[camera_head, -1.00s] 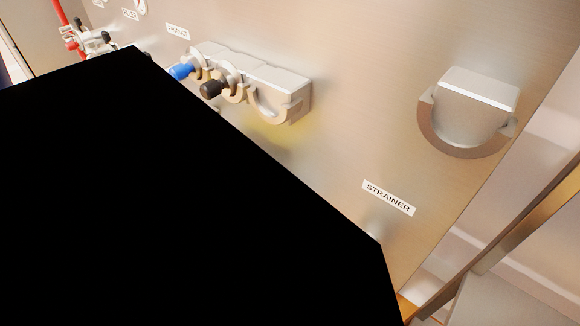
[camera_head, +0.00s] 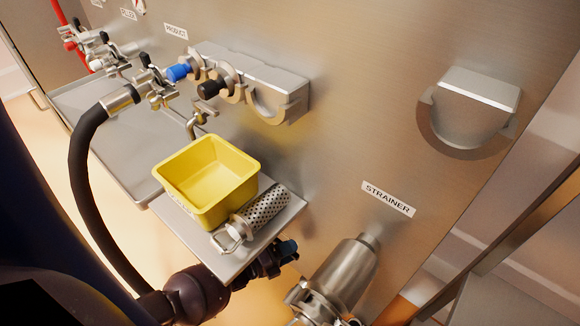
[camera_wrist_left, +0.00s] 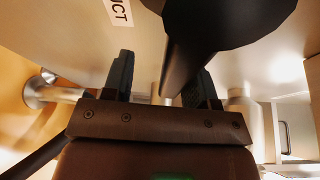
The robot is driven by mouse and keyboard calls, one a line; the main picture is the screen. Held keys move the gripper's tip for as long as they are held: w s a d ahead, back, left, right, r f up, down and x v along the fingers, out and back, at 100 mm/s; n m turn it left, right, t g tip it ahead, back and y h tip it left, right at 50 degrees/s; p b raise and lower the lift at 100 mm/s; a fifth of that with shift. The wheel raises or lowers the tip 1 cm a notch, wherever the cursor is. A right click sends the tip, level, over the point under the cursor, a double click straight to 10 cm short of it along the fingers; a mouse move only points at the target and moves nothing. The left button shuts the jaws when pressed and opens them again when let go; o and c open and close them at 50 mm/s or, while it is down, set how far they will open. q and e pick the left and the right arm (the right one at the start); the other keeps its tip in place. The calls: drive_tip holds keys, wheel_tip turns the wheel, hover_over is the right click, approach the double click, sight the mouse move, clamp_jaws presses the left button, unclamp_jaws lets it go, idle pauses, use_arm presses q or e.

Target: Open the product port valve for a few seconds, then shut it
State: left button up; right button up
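The PRODUCT label (camera_head: 176,31) is on the steel wall, and part of it shows in the left wrist view (camera_wrist_left: 118,12). The product port valve (camera_head: 157,93) is a steel fitting with a small black handle, down and left of the label. A thick black hose (camera_head: 82,160) is clamped to its outer side. Whether the valve is open or shut I cannot tell. My left gripper (camera_head: 276,256) is low, beside the shelf edge, apart from the valve. In the left wrist view its fingers (camera_wrist_left: 163,85) are spread; a black cylinder (camera_wrist_left: 188,55) shows between them, apparently not clamped. My right gripper is not in view.
A rack (camera_head: 260,78) holds blue and black-ended parts. A steel strainer housing (camera_head: 343,275) is at the bottom. Wall around the STRAINER label (camera_head: 388,198) is clear.

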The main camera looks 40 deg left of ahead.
use_arm(q)
drive_tip(key=p+v, duration=0.1)
drive_tip(key=v, duration=0.9)
drive_tip(key=shift+a+p, duration=0.2)
drive_tip(key=shift+p, duration=0.15)
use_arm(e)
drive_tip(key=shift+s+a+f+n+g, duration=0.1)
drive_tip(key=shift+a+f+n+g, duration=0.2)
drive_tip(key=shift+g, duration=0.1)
use_arm(q)
drive_tip(key=shift+s+f, duration=0.1)
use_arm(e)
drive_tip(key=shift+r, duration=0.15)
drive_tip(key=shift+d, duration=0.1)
